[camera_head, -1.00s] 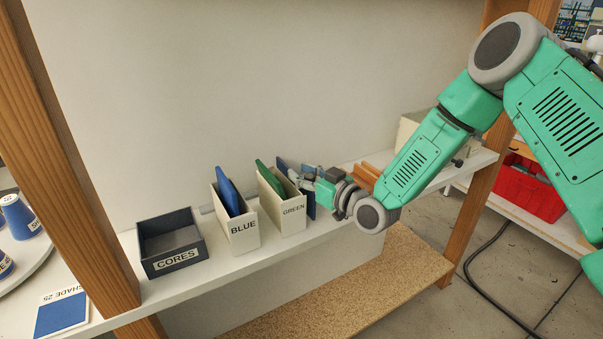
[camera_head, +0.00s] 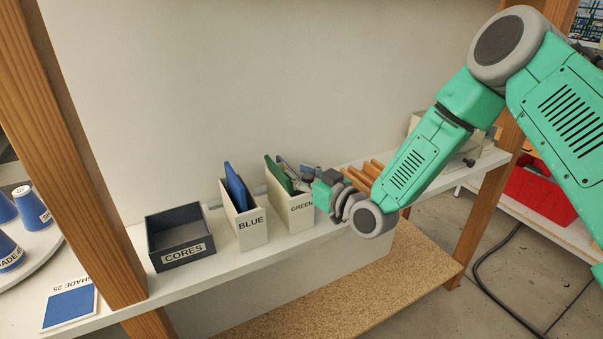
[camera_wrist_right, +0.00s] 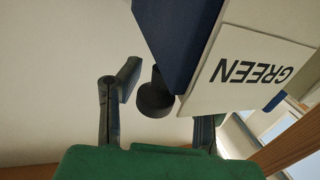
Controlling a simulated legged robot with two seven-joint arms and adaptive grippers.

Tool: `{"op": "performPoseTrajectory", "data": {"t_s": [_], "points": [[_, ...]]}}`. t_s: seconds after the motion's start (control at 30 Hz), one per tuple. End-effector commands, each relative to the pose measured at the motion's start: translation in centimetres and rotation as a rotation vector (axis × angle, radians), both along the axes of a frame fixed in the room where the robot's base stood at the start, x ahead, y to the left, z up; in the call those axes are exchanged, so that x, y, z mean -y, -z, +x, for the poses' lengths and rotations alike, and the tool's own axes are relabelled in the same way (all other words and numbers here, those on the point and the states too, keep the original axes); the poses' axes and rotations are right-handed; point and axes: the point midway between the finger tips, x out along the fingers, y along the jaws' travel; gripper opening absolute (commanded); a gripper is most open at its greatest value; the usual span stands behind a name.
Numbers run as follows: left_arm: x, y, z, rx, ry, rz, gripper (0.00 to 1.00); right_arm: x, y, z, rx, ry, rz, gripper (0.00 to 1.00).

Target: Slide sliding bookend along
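A cream file box marked GREEN (camera_head: 300,207) stands on the shelf with a green folder (camera_head: 277,172) in it. My right gripper (camera_head: 308,178) is just right of this box in the head view and partly covers it. In the right wrist view a dark blue panel (camera_wrist_right: 175,35), apparently the sliding bookend, stands beside the GREEN box. A black knob (camera_wrist_right: 153,97) shows at its edge. My right gripper's fingers (camera_wrist_right: 160,115) are apart, with the knob between them in the picture. Whether they touch it I cannot tell. The bookend is mostly hidden in the head view. My left gripper is not in view.
A box marked BLUE (camera_head: 250,233) and a dark tray marked CORES (camera_head: 183,256) stand left along the white shelf (camera_head: 222,262). Brown wooden pieces (camera_head: 372,168) stand right of my gripper. A wooden post (camera_head: 75,160) rises at left.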

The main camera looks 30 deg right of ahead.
Motion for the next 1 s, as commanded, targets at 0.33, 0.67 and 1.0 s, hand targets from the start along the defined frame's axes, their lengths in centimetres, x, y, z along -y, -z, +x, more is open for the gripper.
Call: {"op": "performPoseTrajectory", "data": {"t_s": [0.33, 0.67, 1.0], "points": [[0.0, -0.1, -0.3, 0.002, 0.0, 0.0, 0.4, 0.4, 0.0, -0.5, 0.002, 0.003, 0.001, 0.32], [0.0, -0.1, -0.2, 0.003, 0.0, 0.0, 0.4, 2.3, 0.0, -6.5, -0.001, 0.004, 0.003, 0.32], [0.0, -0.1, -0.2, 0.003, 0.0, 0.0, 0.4, 3.5, 0.1, -11.0, 0.001, 0.001, 0.0, 0.32]]}}
